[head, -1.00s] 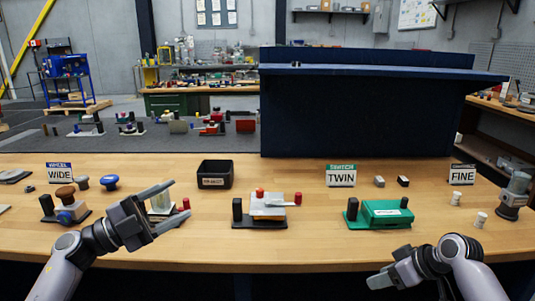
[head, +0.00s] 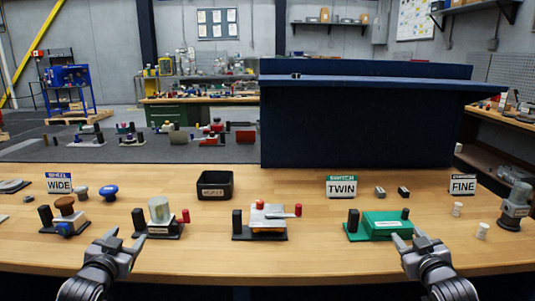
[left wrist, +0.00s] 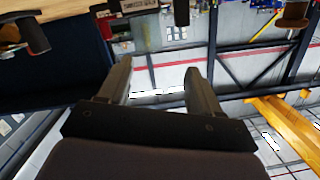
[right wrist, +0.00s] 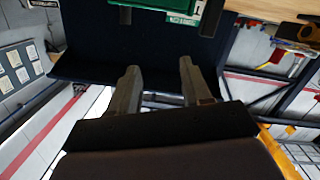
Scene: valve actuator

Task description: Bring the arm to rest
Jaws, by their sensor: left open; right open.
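My left gripper (head: 125,241) is open and empty at the near edge of the workbench (head: 300,258), in front of the fixture with the upright metal cylinder (head: 159,210). In the left wrist view its two fingers (left wrist: 158,75) stand apart with nothing between them. My right gripper (head: 409,239) is open and empty, just in front of the green box fixture (head: 383,226). Its fingers (right wrist: 158,82) are also apart and empty in the right wrist view. Both arms are low at the bottom of the head view, roughly mirrored.
Along the bench stand a wheel fixture (head: 66,212), a fixture with a red-knobbed lever (head: 268,220), a black bin (head: 215,186) and a grey device (head: 515,208). A dark blue panel (head: 360,125) rises behind.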

